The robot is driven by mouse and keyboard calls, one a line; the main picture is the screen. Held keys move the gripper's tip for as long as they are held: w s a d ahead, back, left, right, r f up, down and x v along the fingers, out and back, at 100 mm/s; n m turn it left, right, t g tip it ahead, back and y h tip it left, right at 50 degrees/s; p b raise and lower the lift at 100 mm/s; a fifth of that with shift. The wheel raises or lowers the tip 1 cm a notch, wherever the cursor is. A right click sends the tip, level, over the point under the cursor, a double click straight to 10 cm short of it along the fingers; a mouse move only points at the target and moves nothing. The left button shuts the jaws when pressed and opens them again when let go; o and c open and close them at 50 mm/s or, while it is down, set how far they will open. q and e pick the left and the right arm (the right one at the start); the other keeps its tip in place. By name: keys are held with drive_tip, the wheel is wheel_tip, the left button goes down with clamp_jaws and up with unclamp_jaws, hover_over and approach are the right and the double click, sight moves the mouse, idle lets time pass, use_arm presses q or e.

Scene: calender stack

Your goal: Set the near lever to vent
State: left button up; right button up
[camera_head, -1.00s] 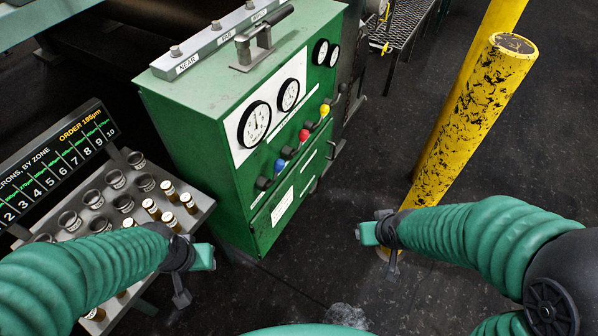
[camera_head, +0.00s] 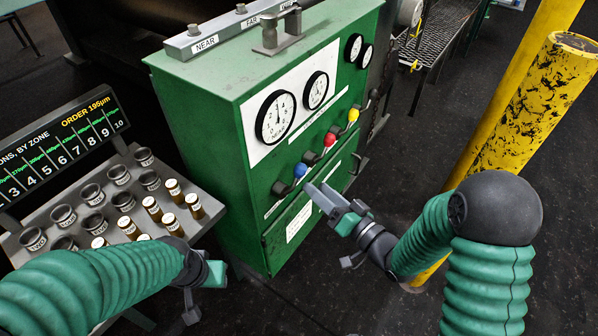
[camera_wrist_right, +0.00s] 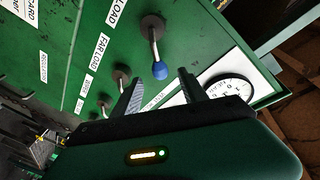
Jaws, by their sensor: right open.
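The nearest lever on the green cabinet (camera_head: 205,130) has a blue knob (camera_head: 300,170). In the right wrist view this knob (camera_wrist_right: 159,70) stands out from the panel, just beyond and between the fingertips, apart from them. Its label is partly cut off and reads "LOAD". My right gripper (camera_head: 319,190) is open and empty, just below and right of the blue knob, its fingers pointing at the panel. My left gripper (camera_head: 212,276) hangs near the tray at lower left; its jaw opening is unclear.
Levers with a red knob (camera_head: 329,139) and a yellow knob (camera_head: 353,115) follow farther along the panel, below round gauges (camera_head: 275,117). A rack (camera_head: 97,172) of cups and vials stands left. A yellow post (camera_head: 535,110) stands right.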

sight(300, 173)
drive_tip(key=x, duration=0.8)
drive_tip(key=shift+w+d, duration=0.1)
drive_tip(key=shift+d, duration=0.1)
drive_tip(key=shift+a, duration=0.15)
clamp_jaws()
drive_tip(key=shift+f, duration=0.1)
idle(0.7)
